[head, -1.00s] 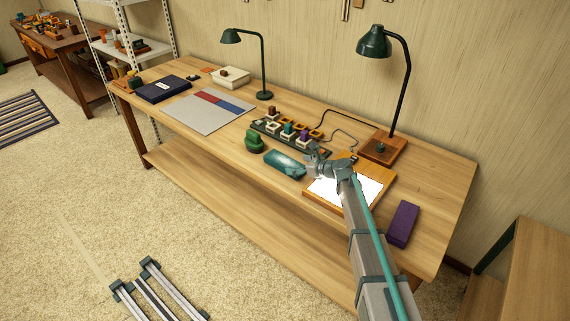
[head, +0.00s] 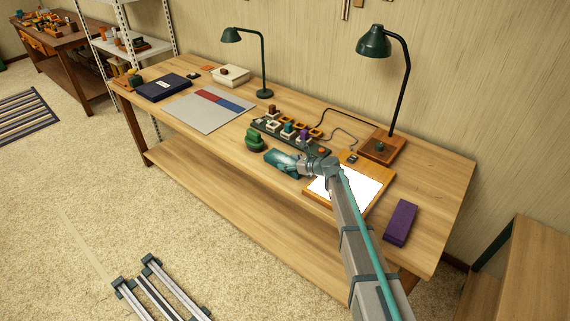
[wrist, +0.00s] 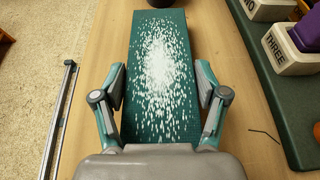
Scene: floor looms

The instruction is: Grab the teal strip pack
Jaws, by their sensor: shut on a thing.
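The teal strip pack (wrist: 158,110) fills the middle of the wrist view as a long teal block with a patch of white specks on top. In the head view it (head: 279,158) lies near the front edge of the bench, partly hidden by my gripper. My gripper (wrist: 160,95) has one finger along each long side of the pack and is shut on it. In the head view my gripper (head: 300,165) reaches in from the right over the pack's near end. I cannot tell whether the pack still rests on the bench.
A green rounded object (head: 254,140) stands just left of the pack. A dark rack with labelled blocks (head: 286,132) lies behind it. A bright white panel (head: 345,190) lies right, under my arm, with a purple box (head: 400,222) beyond. Two lamps stand at the back.

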